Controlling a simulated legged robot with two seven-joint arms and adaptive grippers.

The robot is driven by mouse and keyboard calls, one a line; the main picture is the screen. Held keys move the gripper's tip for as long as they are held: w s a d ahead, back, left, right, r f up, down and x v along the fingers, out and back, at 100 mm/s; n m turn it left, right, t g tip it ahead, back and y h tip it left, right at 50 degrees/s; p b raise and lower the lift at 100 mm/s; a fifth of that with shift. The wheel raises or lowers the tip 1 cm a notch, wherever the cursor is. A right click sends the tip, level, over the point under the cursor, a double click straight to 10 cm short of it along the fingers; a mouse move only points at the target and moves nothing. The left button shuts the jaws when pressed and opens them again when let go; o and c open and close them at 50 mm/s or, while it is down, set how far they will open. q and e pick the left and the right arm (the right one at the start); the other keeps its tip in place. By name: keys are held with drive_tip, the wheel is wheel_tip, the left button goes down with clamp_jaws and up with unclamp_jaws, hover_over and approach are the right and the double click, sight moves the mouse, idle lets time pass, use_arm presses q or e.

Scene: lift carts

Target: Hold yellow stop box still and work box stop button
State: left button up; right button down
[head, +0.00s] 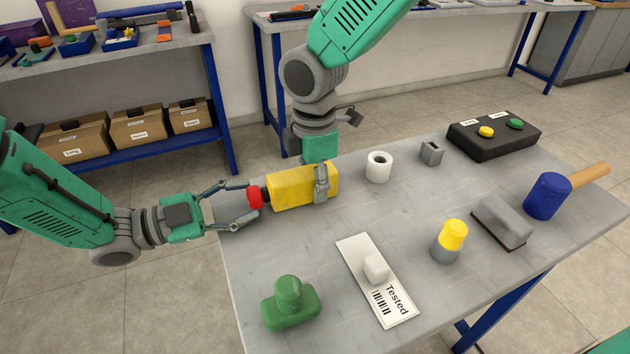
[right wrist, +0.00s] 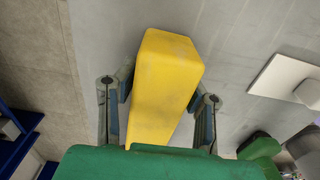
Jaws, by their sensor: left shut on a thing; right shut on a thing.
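The yellow stop box (head: 290,188) lies on the grey table near its left edge, with its red stop button (head: 255,197) facing left. My right gripper (head: 318,182) comes down from above and is shut on the box near its right end. In the right wrist view the yellow box (right wrist: 165,85) sits between the two fingers of my right gripper (right wrist: 161,95). My left gripper (head: 250,203) reaches in from the left, its fingers on either side of the red button, shut on it. The button is hidden in the right wrist view.
A white roll (head: 379,167), a grey block (head: 431,153) and a black two-button box (head: 493,136) stand behind right. A green stamp (head: 290,304), a "Tested" plate (head: 353,253), a yellow-topped cylinder (head: 449,243), a grey brush (head: 502,222) and a blue mallet (head: 547,196) occupy the front and right.

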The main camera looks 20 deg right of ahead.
use_arm(q)
drive_tip(key=shift+a+f, duration=0.25)
drive_tip(key=shift+f, duration=0.15)
use_arm(e)
drive_tip(key=shift+d+f, duration=0.1)
use_arm(q)
drive_tip(key=o, duration=1.2)
drive_tip(key=shift+a+f, duration=0.1)
drive_tip(key=shift+a, duration=0.05)
use_arm(e)
drive_tip(key=shift+w, duration=0.1)
drive_tip(key=shift+w+a, duration=0.1)
drive_tip(key=shift+a, duration=0.3)
drive_tip(key=shift+d, duration=0.45)
drive_tip(key=c, duration=1)
unclamp_jaws()
drive_tip(key=shift+d, duration=0.1)
use_arm(q)
drive_tip(key=a, duration=1.1)
drive_tip(key=shift+w+a+r, duration=0.1)
drive_tip(key=shift+w+r, duration=0.1)
drive_tip(key=shift+r, duration=0.2)
use_arm(e)
drive_tip(key=shift+o, duration=0.5)
